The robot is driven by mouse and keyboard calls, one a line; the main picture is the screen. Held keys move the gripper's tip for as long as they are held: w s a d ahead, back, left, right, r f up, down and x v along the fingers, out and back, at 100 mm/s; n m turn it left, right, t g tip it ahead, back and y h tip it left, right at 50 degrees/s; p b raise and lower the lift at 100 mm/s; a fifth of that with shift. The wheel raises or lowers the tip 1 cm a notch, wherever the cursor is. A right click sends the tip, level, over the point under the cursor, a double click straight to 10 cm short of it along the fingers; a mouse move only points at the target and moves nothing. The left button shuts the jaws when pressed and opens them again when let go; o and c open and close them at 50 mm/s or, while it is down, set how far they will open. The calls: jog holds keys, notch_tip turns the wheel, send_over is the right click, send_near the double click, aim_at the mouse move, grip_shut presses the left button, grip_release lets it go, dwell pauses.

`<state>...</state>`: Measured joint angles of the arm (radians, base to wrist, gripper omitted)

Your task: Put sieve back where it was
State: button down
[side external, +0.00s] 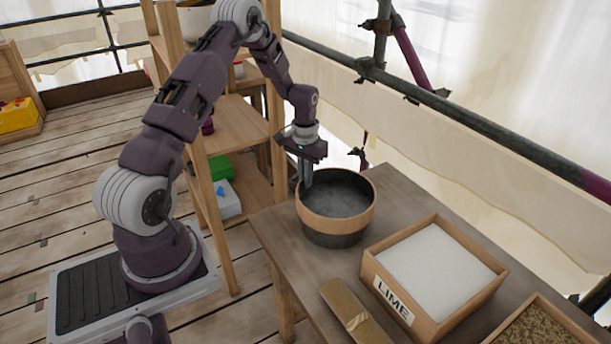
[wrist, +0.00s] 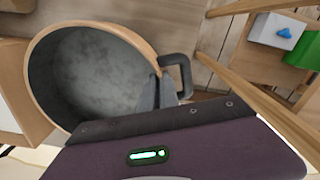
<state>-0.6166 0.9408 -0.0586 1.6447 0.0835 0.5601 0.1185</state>
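The sieve (side external: 335,225) is a round, dark grey vessel with a wooden rim band. It is upright at the far left end of the table; I cannot tell whether its base touches the tabletop. The wrist view looks down into its grey, mottled, empty-looking inside (wrist: 85,80). Its dark loop handle (wrist: 182,72) sticks out to the right there. My gripper (side external: 306,180) points down at the sieve's left rim. In the wrist view my fingers (wrist: 158,88) straddle the rim beside the handle, one inside and one outside, and look closed on the wall. The lower part of the handle is hidden.
A wooden box of white lime (side external: 432,272) stands right of the sieve on the table (side external: 285,232). A rolled brown bundle (side external: 356,310) lies in front, and a box of brown grain (side external: 540,335) is at lower right. Wooden shelves (side external: 235,130) stand close behind. Scaffold pipes run along the back.

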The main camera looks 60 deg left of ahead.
jog(key=c, duration=1.6)
grip_release()
notch_tip(320, 180, up, 13)
jog(key=s+d+r+m+t, duration=0.1)
jog(key=s+d+r, duration=0.2)
jog(key=d+r, duration=0.7)
jog(key=s+d+r+m+t+y, duration=0.1)
jog(key=s+d+r+m+t, duration=0.1)
jog(key=s+d+r, duration=0.6)
jog(key=s+d+f+t, duration=0.1)
jog(key=s+d, duration=0.2)
jog(key=s, duration=0.3)
jog(key=s+d+f+m+t+h, duration=0.1)
jog(key=s+d, duration=0.2)
jog(key=s, duration=0.4)
jog(key=shift+s+d+m+t, duration=0.2)
jog(key=shift+d+m+t, duration=0.1)
jog(key=shift+d, duration=0.05)
